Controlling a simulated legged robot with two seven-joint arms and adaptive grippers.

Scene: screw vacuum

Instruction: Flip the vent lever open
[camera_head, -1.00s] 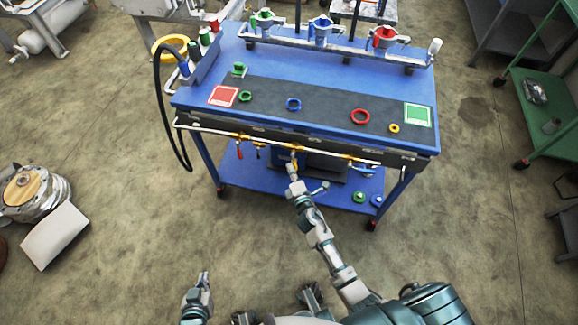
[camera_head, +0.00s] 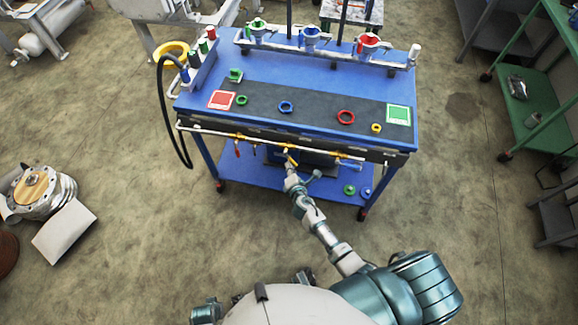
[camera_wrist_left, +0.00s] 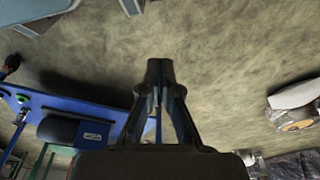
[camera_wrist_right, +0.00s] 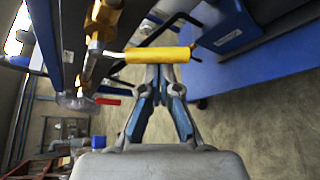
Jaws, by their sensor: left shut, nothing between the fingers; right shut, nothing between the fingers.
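A yellow lever handle (camera_wrist_right: 158,55) on a brass valve (camera_wrist_right: 103,22) lies crosswise past the tips of my right gripper (camera_wrist_right: 158,72) in the right wrist view. The gripper is shut and empty, its tips at the lever; I cannot tell whether they touch it. In the head view the yellow lever (camera_head: 292,160) hangs under the pipe at the cart's front, and my right gripper (camera_head: 288,168) is just below it. My left gripper (camera_wrist_left: 160,68) is shut and empty over the floor in the left wrist view. Which lever is the vent lever is not marked.
The blue cart (camera_head: 300,70) carries coloured rings and two square pads on a dark mat. A pipe (camera_head: 210,131) runs along its front edge. A red lever (camera_head: 237,149) hangs to the left; it also shows in the right wrist view (camera_wrist_right: 107,101). Floor in front is clear.

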